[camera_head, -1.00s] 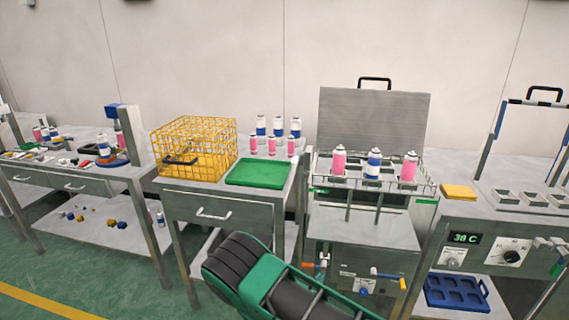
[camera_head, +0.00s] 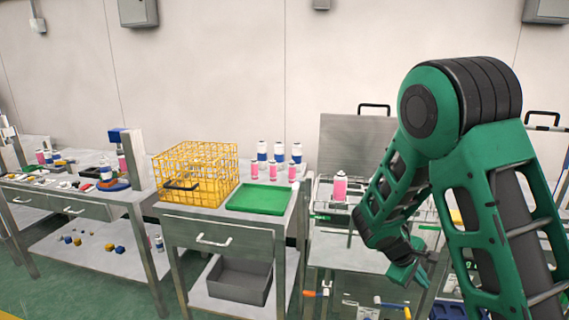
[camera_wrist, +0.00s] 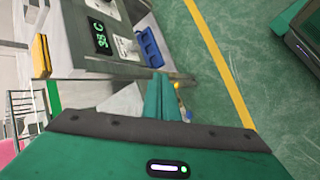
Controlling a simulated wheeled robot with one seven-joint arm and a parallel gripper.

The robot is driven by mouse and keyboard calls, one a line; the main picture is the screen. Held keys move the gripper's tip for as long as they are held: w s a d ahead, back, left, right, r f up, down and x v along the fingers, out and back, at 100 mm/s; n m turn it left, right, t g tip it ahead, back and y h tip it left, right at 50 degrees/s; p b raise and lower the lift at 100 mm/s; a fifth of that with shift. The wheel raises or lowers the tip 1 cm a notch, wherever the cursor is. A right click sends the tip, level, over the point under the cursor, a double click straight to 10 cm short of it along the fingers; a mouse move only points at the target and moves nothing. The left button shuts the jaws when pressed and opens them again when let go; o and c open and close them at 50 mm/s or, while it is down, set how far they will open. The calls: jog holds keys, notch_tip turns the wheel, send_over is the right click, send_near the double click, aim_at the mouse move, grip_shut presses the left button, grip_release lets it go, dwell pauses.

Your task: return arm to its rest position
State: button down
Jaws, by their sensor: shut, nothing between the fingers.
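My arm stands folded in the right of the head view, with its green elbow high. The forearm hangs down to my gripper (camera_head: 418,272), which is in front of the bath station. In the wrist view my gripper (camera_wrist: 161,97) shows its green fingers pressed together, with nothing between them. The fingers point past the front of the heated station (camera_wrist: 125,68) and over the floor.
A pink can (camera_head: 340,187) stands in the wire rack at the bath; my arm hides what is beside it. A yellow wire basket (camera_head: 222,153) and green tray (camera_head: 259,198) sit on the middle table. The wrist view shows a blue tray (camera_wrist: 150,48) and open floor (camera_wrist: 205,75).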

jog(key=s+d+r+m+g+y, duration=0.2)
jog(key=s+d+r+m, duration=0.25)
jog(key=s+r, duration=0.35)
jog(key=s+a+r+m+y, duration=0.1)
jog(key=s+r+m+y, duration=0.2)
jog(key=s, duration=0.9)
jog(key=s+a+r+m+y, duration=0.2)
jog(key=s+r+m, duration=0.2)
jog(key=s, duration=0.8)
jog(key=m, duration=0.2)
jog(key=shift+s+r+m+y, duration=0.2)
jog(key=shift+r+m+y, duration=0.15)
jog(key=shift+r+y, duration=0.05)
jog(key=shift+w+f, duration=0.25)
jog(key=shift+w, duration=0.4)
